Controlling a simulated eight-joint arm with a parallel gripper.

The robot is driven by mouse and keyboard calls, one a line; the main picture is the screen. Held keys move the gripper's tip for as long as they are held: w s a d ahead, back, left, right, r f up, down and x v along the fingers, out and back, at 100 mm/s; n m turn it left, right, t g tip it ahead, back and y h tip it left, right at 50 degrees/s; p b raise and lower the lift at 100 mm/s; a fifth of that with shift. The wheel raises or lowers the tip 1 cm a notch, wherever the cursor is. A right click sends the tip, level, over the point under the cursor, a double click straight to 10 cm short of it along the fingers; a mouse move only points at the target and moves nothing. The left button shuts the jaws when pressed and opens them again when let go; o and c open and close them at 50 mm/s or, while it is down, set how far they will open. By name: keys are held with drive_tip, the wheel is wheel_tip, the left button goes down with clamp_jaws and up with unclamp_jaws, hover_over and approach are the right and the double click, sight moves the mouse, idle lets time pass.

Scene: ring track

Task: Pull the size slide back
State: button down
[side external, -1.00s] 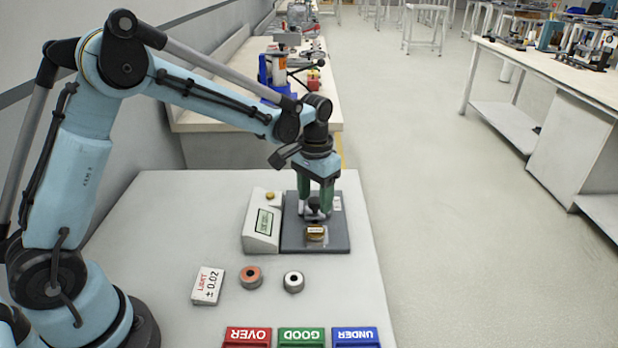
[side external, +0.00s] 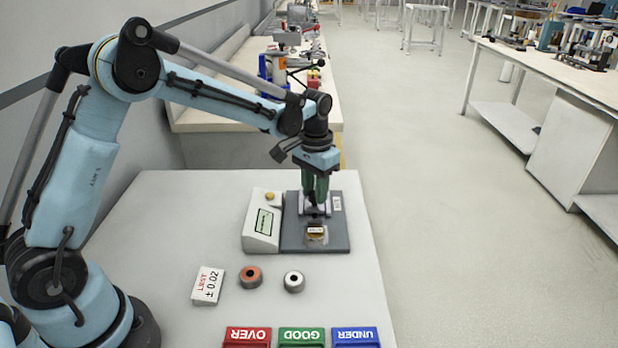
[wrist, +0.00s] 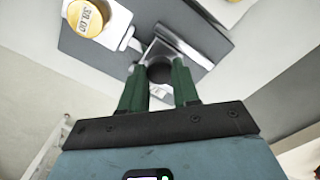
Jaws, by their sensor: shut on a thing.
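My gripper (side external: 315,196) points down over the dark grey gauge plate (side external: 336,240), its green fingers shut on the dark knob (wrist: 160,73) of the size slide. The slide is a light grey metal piece; it shows in the side view (side external: 316,211) and in the wrist view (wrist: 181,47). A gold round part (side external: 315,235) with a white label sits on the plate, nearer the side camera than the slide; it also shows in the wrist view (wrist: 86,18). A gap shows between it and the slide. The fingers largely hide the knob in the side view.
A white readout box (side external: 262,230) adjoins the plate. A limit card (side external: 208,286), a copper-coloured ring (side external: 251,277) and a silver ring (side external: 294,281) lie in front. OVER (side external: 247,337), GOOD (side external: 301,337) and UNDER (side external: 356,337) bins line the front edge.

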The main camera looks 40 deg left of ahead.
sight(313, 194)
drive_tip(key=c, duration=0.8)
unclamp_jaws()
drive_tip(key=shift+w+a, duration=0.15)
drive_tip(key=shift+a, duration=0.05)
wheel_tip(313, 194, up, 12)
drive_tip(key=shift+r, duration=0.1)
drive_tip(key=shift+s+d+f+t, duration=0.35)
drive_tip(key=shift+s+t, duration=0.9)
drive_tip(key=shift+s, duration=1.85)
drive_tip(key=shift+s+d+f+t, duration=0.15)
drive_tip(key=shift+s+f+t, duration=0.7)
drive_tip(key=shift+s, duration=2.2)
drive_tip(key=shift+s+d+f+t, duration=0.1)
drive_tip(key=shift+s+d+t, duration=0.15)
drive_tip(key=shift+s+t, duration=2.1)
